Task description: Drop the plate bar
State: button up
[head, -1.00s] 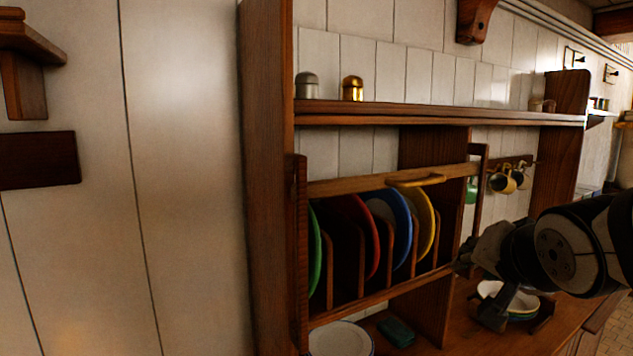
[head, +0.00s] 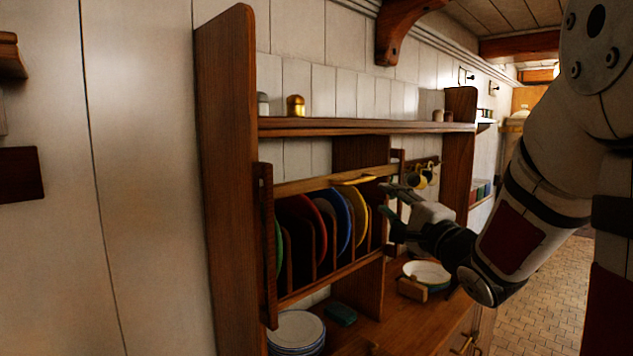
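My gripper (head: 388,207) is just right of the rack, near the bar's right end and a little lower than the handle. Its fingers are spread apart with nothing seen between them. I cannot tell whether a finger touches the right upright.
A shelf (head: 350,126) above carries small shakers, including a gold one (head: 295,106). Mugs (head: 425,178) hang behind my gripper. Stacked plates (head: 296,330), a green sponge (head: 341,314) and a white bowl (head: 427,272) sit on the counter below. Open floor (head: 550,290) lies at right.

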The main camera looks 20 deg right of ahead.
aim_at(363, 181)
jog(key=w, duration=0.4)
jog(key=w+r, duration=0.1)
jog(key=w, duration=0.3)
jog(key=w+r, duration=0.1)
jog(key=w, duration=0.3)
jog(key=shift+w+d+r, duration=0.15)
jog(key=shift+d, duration=0.15)
grip_shut()
